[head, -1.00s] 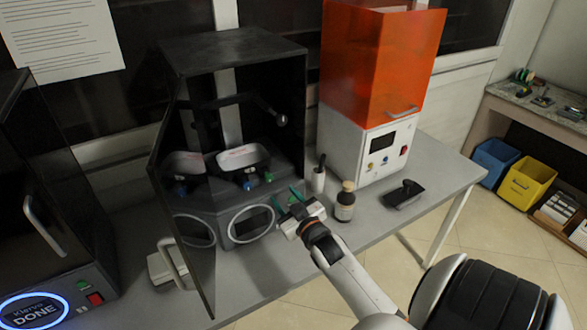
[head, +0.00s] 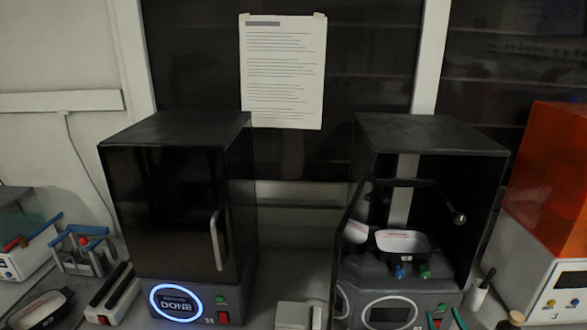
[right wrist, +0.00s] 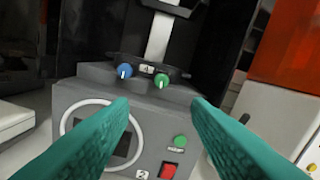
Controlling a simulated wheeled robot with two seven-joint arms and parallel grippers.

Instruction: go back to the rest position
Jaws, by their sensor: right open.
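Only the teal fingertips of my right gripper (head: 446,321) show at the bottom edge of the head view, in front of the open black cabinet (head: 430,135). In the right wrist view, my right gripper (right wrist: 158,110) is open, its two teal fingers wide apart with nothing between them. Behind the fingers is the cabinet's grey base (right wrist: 100,90), with a white ring, a blue knob, green knobs and a red switch. The fingers look apart from it. My left gripper is not in view.
An orange-hooded machine (head: 550,175) stands at the right. A dark bottle cap (head: 516,317) shows close to my right gripper. Tools lie at the far left.

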